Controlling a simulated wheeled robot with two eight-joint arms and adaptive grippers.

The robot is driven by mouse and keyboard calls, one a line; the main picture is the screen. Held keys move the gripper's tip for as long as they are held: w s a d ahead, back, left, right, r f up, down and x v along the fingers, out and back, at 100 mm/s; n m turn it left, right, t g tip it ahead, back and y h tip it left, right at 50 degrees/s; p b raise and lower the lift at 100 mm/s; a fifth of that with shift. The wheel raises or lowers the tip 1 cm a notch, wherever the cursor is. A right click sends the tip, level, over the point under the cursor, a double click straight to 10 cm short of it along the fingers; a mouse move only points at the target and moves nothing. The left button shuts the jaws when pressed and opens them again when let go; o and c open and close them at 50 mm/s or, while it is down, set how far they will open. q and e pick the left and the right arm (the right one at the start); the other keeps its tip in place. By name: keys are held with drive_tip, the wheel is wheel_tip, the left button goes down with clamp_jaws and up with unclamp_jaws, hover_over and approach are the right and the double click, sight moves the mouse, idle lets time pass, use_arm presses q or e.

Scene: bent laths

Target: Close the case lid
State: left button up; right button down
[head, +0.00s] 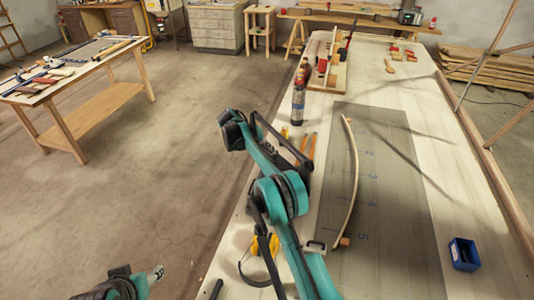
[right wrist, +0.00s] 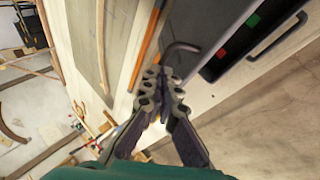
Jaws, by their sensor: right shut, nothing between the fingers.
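The dark case (head: 290,147) sits at the left edge of the long workbench, partly hidden behind my right arm. In the right wrist view its dark inside (right wrist: 232,48) shows with red and green pieces, so the lid is open. A grey panel (right wrist: 205,18), which looks like the lid, lies beside the inside. A dark handle (right wrist: 278,38) shows on the outer side. My right gripper (right wrist: 165,74) is shut and empty, its tips close to a bent dark rod (right wrist: 183,47) by the panel; I cannot tell if they touch.
Orange pencils (head: 311,147) lie just right of the case. A dark bottle (head: 298,103) stands behind it. A bent lath (head: 352,180) lies on the grey mat (head: 400,210). A blue box (head: 464,254) stands at the right. Open floor lies left of the bench.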

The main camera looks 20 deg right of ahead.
drive_tip(key=s+d+r+v, duration=0.1)
drive_tip(key=v, duration=0.9)
drive_tip(key=s+d+r+m+t+y+p, duration=0.25)
drive_tip(key=d+m+y, duration=0.4)
drive_tip(key=m, duration=0.45)
drive_tip(key=s+d+r+m+t+y+p, duration=0.1)
drive_tip(key=s+d+m+y+p, duration=0.15)
drive_tip(key=d+m+y, duration=0.65)
use_arm(q)
wheel_tip(320, 180, up, 6)
drive_tip(key=shift+p, duration=0.35)
use_arm(e)
drive_tip(key=w+a+f+h, duration=0.1)
drive_tip(key=a+f, duration=0.1)
drive_tip(key=f, duration=0.2)
drive_tip(key=w+a+f+m+h, duration=0.1)
drive_tip(key=w+a+f, duration=0.1)
drive_tip(key=f, duration=0.2)
drive_tip(key=w+a+f+h, duration=0.1)
drive_tip(key=a+f, duration=0.1)
drive_tip(key=f, duration=0.2)
drive_tip(key=shift+w+a+f+m+g, duration=0.25)
drive_tip(key=shift+w+f+m, duration=0.05)
drive_tip(key=shift+w+f, duration=0.1)
use_arm(q)
drive_tip(key=shift+a, duration=0.1)
use_arm(e)
drive_tip(key=shift+a, duration=0.1)
